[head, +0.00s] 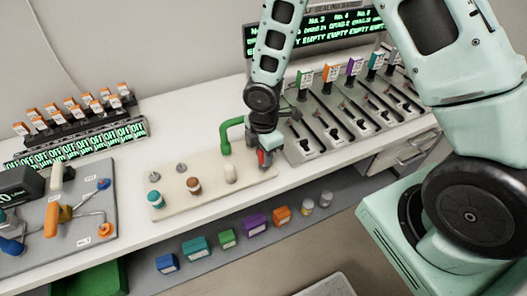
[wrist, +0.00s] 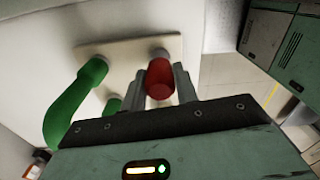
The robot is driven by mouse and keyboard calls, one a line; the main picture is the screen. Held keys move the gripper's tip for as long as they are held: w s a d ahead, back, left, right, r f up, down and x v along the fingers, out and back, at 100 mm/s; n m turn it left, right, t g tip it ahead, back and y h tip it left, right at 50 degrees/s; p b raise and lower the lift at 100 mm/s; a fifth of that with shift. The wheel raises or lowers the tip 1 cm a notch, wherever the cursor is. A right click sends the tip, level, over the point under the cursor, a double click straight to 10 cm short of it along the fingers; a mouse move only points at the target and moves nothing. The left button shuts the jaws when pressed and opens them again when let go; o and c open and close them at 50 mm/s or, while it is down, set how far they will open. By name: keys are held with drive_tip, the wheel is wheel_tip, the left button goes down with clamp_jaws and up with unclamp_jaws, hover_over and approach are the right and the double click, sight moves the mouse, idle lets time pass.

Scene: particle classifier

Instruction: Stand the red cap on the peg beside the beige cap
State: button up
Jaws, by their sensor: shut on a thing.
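The red cap (head: 262,158) is upright or nearly so in my gripper (head: 264,148), at the right end of the beige peg board (head: 205,203). In the wrist view the red cap (wrist: 160,82) sits between the two fingers of my gripper (wrist: 161,75). A pale round shape shows just beyond it; I cannot tell whether it is a peg or a cap. The beige cap (head: 231,174) stands on the board to the left of the red cap. The peg under or near the red cap is hidden, so I cannot tell whether they touch.
A green bent pipe (head: 227,139) rises behind the beige cap, close to my gripper. A brown cap (head: 194,187), a teal cap (head: 155,199) and two bare grey pegs (head: 181,168) are farther left. A dispenser rack (head: 330,130) stands to the right.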

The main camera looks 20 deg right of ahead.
drive_tip(key=shift+f+b, duration=0.85)
drive_tip(key=shift+f, duration=0.3)
drive_tip(key=o, duration=1.1)
wheel_tip(320, 180, up, 17)
drive_tip(key=shift+r+p, duration=0.2)
drive_tip(key=shift+p, duration=0.6)
